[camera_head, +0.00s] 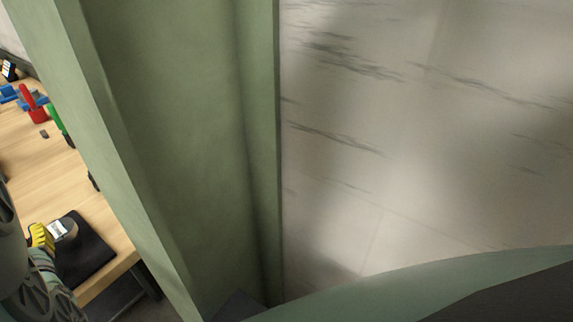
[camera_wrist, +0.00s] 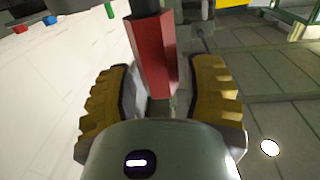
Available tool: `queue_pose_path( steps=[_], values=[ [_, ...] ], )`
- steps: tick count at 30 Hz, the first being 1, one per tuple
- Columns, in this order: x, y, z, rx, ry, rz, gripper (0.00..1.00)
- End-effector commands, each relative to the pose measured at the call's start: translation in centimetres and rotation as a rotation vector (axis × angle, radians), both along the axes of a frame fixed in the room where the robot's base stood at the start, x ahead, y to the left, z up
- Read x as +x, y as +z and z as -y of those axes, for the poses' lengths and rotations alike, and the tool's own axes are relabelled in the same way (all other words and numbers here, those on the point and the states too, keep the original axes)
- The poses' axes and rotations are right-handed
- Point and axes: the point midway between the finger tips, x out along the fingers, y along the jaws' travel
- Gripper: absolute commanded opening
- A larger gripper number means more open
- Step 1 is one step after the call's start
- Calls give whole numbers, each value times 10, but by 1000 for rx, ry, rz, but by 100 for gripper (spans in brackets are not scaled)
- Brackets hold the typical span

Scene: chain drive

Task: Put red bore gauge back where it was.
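In the wrist view, the red bore gauge (camera_wrist: 154,55) has a faceted red body with a black upper part running off the top edge. The lower end of the gauge is partly hidden by my gripper. In the head view, my gripper (camera_head: 42,238) shows at the lower left, above a black mat (camera_head: 92,250) on the wooden bench. I cannot make out the gauge there.
The wooden bench (camera_head: 40,165) carries a red piece (camera_head: 38,112), blue pieces (camera_head: 8,94) and a green piece (camera_head: 54,115). A small grey-and-white round piece (camera_head: 64,229) shows beside my gripper. A green post (camera_head: 180,120) blocks much of the head view. Pale floor lies right.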

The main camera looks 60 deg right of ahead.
Motion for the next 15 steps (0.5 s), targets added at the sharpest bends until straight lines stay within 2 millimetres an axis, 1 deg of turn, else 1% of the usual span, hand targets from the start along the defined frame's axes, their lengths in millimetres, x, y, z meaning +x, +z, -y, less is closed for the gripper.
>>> queue_pose_path(
  steps=[1, 12, 14, 15],
  values=[
    [0, 0, 0, 0, -1, 0, 45],
    [0, 0, 0, 0, 1, 0, 6],
    [0, 0, 0, 0, 1, 0, 0],
    [0, 0, 0, 0, 1, 0, 0]
  ],
)
